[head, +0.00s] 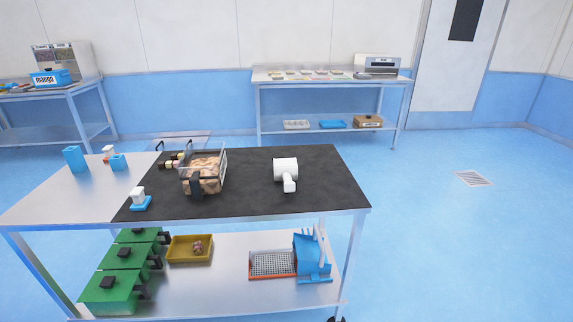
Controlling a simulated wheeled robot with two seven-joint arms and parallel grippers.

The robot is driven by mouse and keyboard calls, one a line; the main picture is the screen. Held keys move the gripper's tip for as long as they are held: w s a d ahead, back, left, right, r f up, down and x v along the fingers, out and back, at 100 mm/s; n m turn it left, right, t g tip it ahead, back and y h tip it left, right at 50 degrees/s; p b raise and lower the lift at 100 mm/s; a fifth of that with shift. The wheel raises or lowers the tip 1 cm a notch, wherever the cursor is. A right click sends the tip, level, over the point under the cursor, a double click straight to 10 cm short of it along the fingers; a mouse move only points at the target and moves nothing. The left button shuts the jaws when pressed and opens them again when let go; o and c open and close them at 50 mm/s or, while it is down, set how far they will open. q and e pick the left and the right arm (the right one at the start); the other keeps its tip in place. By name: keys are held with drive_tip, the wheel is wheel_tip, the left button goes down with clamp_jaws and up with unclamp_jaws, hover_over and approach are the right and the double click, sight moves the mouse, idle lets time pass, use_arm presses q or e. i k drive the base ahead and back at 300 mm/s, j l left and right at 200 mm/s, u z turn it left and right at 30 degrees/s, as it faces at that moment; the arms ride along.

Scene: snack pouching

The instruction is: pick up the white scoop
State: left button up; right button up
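The white scoop (286,170) lies on the black mat (325,190) on the table, right of the middle. Its wide round part is toward the back and its short handle points toward the front edge. Nothing touches it. Neither of my grippers shows in the head view.
A clear bin of brown snacks (205,176) with a black front part stands left of the scoop. Blue boxes (74,159) and small white-and-blue items stand on the table's left side. The mat around the scoop is clear. Green bins (110,290) sit on the lower shelf.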

sight(285, 170)
drive_tip(key=i+l+u, duration=0.1)
drive_tip(key=l, duration=0.25)
drive_tip(key=i+l+u, duration=0.15)
drive_tip(key=l, duration=0.25)
drive_tip(key=i+l+u, duration=0.1)
drive_tip(key=l, duration=0.3)
drive_tip(key=i+l+u, duration=0.1)
drive_tip(key=i+l, duration=0.15)
drive_tip(key=l, duration=0.15)
drive_tip(key=i+l+u, duration=0.15)
drive_tip(key=l, duration=0.25)
drive_tip(key=l+u, duration=0.1)
drive_tip(key=l, duration=0.35)
drive_tip(key=i, duration=0.05)
